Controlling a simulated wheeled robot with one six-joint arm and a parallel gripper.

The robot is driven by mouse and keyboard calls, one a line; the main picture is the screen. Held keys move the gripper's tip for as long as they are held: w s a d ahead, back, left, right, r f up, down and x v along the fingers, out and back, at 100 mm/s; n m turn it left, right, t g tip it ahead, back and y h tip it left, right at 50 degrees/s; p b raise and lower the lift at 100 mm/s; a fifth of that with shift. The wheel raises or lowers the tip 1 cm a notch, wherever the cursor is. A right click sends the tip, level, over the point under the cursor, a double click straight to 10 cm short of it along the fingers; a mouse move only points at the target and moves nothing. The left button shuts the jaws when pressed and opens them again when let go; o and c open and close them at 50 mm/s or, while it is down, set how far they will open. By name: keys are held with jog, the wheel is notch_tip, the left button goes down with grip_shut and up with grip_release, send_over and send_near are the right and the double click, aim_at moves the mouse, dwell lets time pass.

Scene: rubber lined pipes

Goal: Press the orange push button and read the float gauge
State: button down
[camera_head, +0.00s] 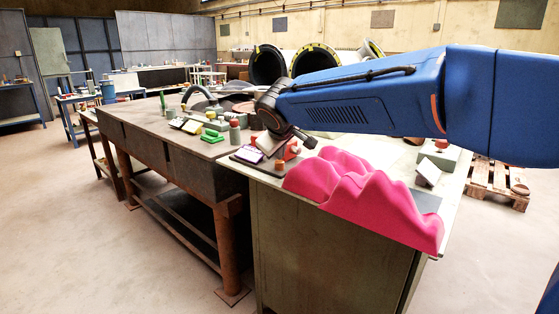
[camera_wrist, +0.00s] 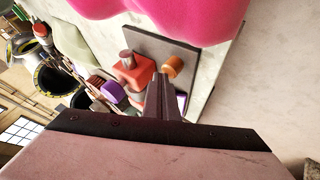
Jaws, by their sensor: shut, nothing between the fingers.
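The orange push button (camera_wrist: 173,66) is a short orange cylinder on a dark grey plate (camera_wrist: 188,51) in the wrist view. The button also shows small in the head view (camera_head: 279,164), below my gripper (camera_head: 300,138). In the wrist view my gripper (camera_wrist: 161,78) is shut and empty, its tips just beside the button and in front of a red box (camera_wrist: 131,72) with a knob. I cannot tell if the tips touch the button. A purple-edged piece (camera_head: 248,154) lies left of the button. I cannot make out which thing is the float gauge.
A pink cloth (camera_head: 365,195) drapes over the bench edge close to the plate. Green blocks (camera_head: 213,135) and other small parts crowd the bench to the left. A tilted white-faced box (camera_head: 428,173) stands at the right. The floor (camera_head: 70,215) at the left front is clear.

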aim_at(280, 164)
jog(key=shift+r, duration=0.9)
jog(key=shift+r, duration=2.5)
